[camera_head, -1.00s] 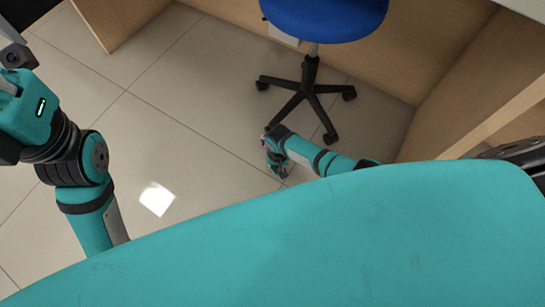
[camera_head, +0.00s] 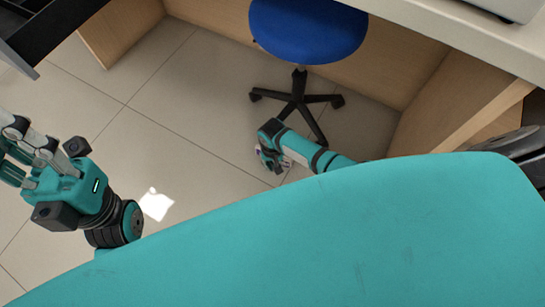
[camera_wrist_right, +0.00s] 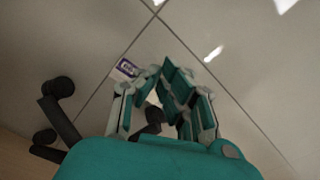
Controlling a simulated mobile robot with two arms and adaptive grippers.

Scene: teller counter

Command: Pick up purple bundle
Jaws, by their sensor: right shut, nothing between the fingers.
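The purple bundle (camera_wrist_right: 126,67), a small pale pack with a purple band, shows in the right wrist view. It appears to lie on the tiled floor, just beyond and left of my right gripper's fingers. My right gripper (camera_wrist_right: 158,82) is shut with nothing held. In the head view my right gripper (camera_head: 268,163) is low over the floor, below the chair base; the bundle is not clear there. My left gripper (camera_head: 14,152) is at the left edge, away from the bundle, its fingertips partly cut off.
A blue swivel chair (camera_head: 308,30) with a black wheeled base (camera_head: 298,98) stands close behind my right gripper. Wooden desk panels (camera_head: 450,95) and a pale counter (camera_head: 470,35) are at the right. A dark open drawer (camera_head: 50,28) is at upper left. The middle floor is clear.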

